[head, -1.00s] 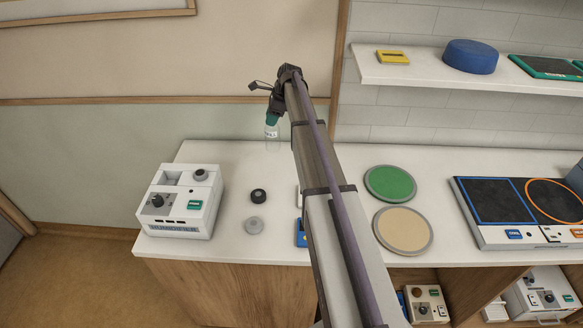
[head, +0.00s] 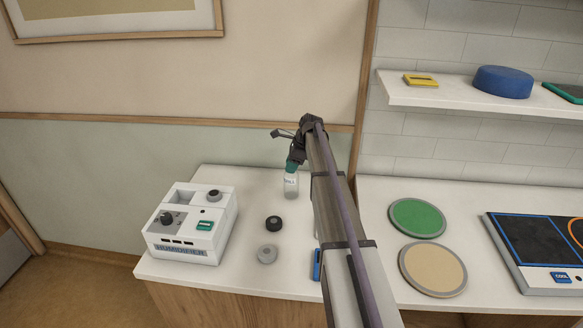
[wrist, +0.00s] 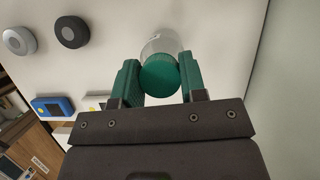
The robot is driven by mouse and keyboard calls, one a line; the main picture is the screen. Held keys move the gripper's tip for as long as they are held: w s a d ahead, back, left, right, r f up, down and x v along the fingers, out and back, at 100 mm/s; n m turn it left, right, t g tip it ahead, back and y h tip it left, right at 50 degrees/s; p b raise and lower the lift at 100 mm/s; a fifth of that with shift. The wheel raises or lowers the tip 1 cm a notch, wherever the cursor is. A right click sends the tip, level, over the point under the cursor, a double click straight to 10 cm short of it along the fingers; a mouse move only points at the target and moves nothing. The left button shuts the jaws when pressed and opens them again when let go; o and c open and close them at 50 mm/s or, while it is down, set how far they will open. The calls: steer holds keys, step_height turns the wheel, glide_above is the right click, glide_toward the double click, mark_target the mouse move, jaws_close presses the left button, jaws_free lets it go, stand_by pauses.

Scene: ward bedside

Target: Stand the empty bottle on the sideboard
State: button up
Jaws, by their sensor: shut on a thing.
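The bottle (head: 291,186) is clear with a pale label and a green cap, and it is upright at the back of the white sideboard top (head: 240,262). My gripper (head: 293,165) is around its top from above. In the wrist view, my gripper's green fingers (wrist: 161,82) are shut on the green cap (wrist: 160,76), with the clear body (wrist: 162,44) showing beyond it. The bottle's base appears at or very near the surface; I cannot tell whether it touches. Whether it is empty is not clear, though it looks see-through.
A white humidifier unit (head: 190,228) stands at the left. A black knob (head: 274,223) and a grey knob (head: 267,254) lie in front of the bottle. Green (head: 417,217) and tan discs (head: 433,269) lie right of my arm. A wall shelf (head: 450,99) is above right.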

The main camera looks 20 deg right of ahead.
steer(key=o, duration=1.1)
steer(key=shift+f, duration=0.15)
